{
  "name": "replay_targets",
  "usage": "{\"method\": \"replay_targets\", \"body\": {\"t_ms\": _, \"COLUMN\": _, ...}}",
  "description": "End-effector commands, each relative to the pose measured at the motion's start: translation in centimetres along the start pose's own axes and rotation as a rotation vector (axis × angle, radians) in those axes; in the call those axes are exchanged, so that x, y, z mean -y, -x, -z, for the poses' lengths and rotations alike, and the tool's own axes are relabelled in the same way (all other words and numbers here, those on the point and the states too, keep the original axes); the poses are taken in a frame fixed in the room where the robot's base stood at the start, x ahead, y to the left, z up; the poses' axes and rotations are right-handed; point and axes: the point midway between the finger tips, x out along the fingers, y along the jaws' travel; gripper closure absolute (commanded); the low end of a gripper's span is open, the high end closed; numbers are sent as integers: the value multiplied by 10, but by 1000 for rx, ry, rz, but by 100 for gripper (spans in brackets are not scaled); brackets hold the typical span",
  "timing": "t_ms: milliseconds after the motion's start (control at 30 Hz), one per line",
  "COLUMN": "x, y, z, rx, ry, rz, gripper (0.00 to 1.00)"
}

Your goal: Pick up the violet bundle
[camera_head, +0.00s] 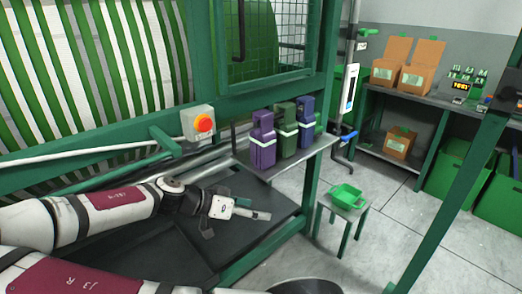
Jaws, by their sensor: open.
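The violet bundle (263,148) stands upright at the left of a row of three on a grey shelf (325,143). It has a pale band around it. A dark green bundle (284,140) and a blue-violet bundle (306,122) stand to its right, also banded. My gripper (258,214) is below the shelf in the picture, over a dark flat surface, and points right. It is open, with no bundle between its fingers, and apart from the violet bundle. Its fingertips show small.
A control box with a red-orange button (204,124) is left of the shelf. Green frame posts stand close by. A green tray (347,195) sits on a small stool to the right. Cardboard boxes (421,64) stand on a back bench. Open floor lies at right.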

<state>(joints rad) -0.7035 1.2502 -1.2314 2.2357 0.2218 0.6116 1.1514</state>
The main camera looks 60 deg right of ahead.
Motion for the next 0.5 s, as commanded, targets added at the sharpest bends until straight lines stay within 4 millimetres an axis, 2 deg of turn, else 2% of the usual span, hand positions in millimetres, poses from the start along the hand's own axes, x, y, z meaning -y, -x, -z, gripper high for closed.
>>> {"method": "replay_targets", "body": {"t_ms": 133, "x": 22, "y": 8, "z": 30, "rx": -211, "ry": -130, "rz": 30, "gripper": 22}}
{"method": "replay_targets", "body": {"t_ms": 300, "x": 43, "y": 36, "z": 62, "rx": -423, "ry": -263, "rz": 108, "gripper": 22}}
{"method": "replay_targets", "body": {"t_ms": 500, "x": 57, "y": 66, "z": 80, "rx": -567, "ry": -352, "rz": 190, "gripper": 22}}
